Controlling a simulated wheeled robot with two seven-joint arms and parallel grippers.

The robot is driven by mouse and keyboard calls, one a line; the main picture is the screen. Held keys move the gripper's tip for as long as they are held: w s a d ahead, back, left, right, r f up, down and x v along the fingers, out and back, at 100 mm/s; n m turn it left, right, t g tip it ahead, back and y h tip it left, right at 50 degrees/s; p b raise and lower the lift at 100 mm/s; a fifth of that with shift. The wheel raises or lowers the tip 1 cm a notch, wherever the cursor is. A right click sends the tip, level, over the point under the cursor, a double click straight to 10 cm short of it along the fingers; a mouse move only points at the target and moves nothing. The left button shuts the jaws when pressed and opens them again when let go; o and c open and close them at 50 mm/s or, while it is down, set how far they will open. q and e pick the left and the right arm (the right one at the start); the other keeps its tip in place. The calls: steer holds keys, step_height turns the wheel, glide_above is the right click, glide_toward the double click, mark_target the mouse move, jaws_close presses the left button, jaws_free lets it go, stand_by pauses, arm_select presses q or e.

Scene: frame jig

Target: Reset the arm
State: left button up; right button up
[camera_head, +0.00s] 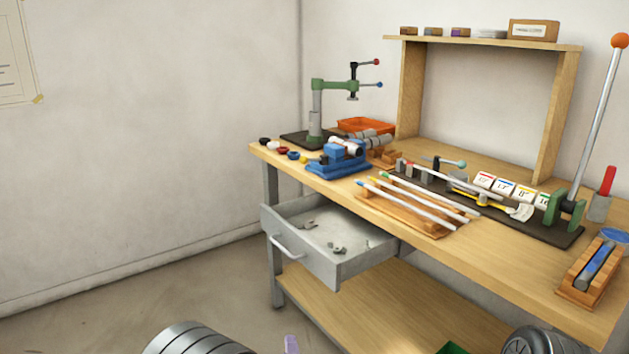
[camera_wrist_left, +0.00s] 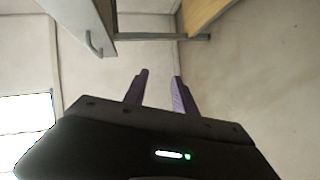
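My left gripper (camera_wrist_left: 160,80) shows in the left wrist view with its two purple fingers apart and nothing between them. In the head view only a purple tip (camera_head: 291,344) shows at the bottom edge, in front of the bench and well below its top. My right gripper is not in view. A long lever (camera_head: 600,110) with an orange ball stands on a green pivot at the right end of the dark jig (camera_head: 535,228). The lever is raised and leans to the right.
The wooden bench (camera_head: 500,275) has an open grey drawer (camera_head: 345,270) with small metal parts. A blue vise (camera_head: 338,160), a green-armed press (camera_head: 333,84), a rack of rods (camera_head: 405,215) and an orange tray (camera_head: 365,126) stand on top. Floor left of the bench is clear.

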arm_select(q)
steer(key=s+a+f+m+g+h, duration=0.2)
steer(key=s+f+m+g, duration=0.3)
steer(key=s+f, duration=0.55)
steer(key=s+a+f+m+g+h, duration=0.2)
steer(key=s+f+m+g, duration=0.5)
steer(key=f, duration=0.6)
steer(key=s+d+f+m+g+h+p, duration=0.1)
steer(key=s+d+m+g+h, duration=0.2)
steer(key=s, duration=1.1)
step_height(320, 180, up, 15)
steer(key=p, duration=1.5)
steer(key=shift+a+f+m+t, duration=0.2)
steer(key=shift+a+m+t, duration=0.1)
steer(key=shift+a+t, duration=0.1)
steer(key=shift+w, duration=0.1)
